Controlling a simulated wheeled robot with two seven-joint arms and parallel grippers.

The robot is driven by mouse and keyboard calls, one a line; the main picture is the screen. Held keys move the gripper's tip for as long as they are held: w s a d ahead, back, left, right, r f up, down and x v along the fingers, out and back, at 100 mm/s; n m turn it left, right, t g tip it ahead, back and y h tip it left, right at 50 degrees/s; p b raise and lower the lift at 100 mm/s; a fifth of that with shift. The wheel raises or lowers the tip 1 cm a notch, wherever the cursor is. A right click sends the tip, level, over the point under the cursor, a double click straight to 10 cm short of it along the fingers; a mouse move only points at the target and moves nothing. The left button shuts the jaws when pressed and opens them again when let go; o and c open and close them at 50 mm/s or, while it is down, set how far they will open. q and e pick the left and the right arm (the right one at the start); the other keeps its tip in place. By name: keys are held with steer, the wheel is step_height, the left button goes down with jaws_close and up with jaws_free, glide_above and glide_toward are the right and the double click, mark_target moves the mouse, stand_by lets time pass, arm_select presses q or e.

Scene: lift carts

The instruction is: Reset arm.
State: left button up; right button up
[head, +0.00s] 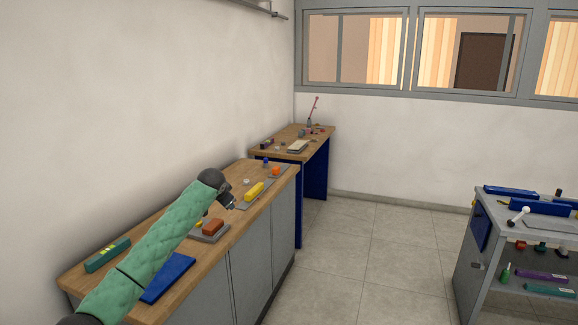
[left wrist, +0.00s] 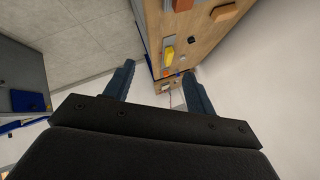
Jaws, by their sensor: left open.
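My left arm, in a green quilted cover, reaches in from the lower left of the head view over the wooden workbench (head: 205,268). My left gripper (head: 231,201) is above the bench near its front edge, small and dark in this view. In the left wrist view the left gripper (left wrist: 158,71) has its two fingers spread apart with nothing between them. The bench and its objects lie beyond the fingers there, tilted in the picture. My right gripper is in neither view.
The bench holds a red-brown block (head: 213,227), a yellow block (head: 254,190), a blue flat piece (head: 167,277) and a green box (head: 108,254). A second table (head: 318,135) stands behind. A grey cart (head: 483,283) stands at right. The floor between is clear.

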arm_select(q)
steer(key=s+d+f+n+g, duration=0.1)
steer(key=s+f+n, duration=0.1)
steer(key=s+f, duration=1.05)
steer(key=s+d+f+n, duration=0.15)
steer(key=s+f, duration=0.65)
steer(key=f, duration=0.9)
steer(key=s+d+f+n+g, duration=0.1)
steer(key=s+f, duration=1)
steer(key=f, duration=0.4)
steer(key=s+f+g, duration=0.2)
steer(key=s+f, duration=0.6)
steer(key=s, duration=0.7)
steer(key=s+d+f+n+g, duration=0.1)
steer(key=s+f+g, duration=0.1)
steer(key=s+f, duration=0.6)
steer(key=s+d+f+g, duration=0.1)
steer(key=s+f, duration=0.8)
steer(key=s, duration=1.3)
steer(key=shift+s+g+h, duration=0.3)
steer(key=shift+g+h, duration=0.1)
steer(key=shift+g, duration=0.2)
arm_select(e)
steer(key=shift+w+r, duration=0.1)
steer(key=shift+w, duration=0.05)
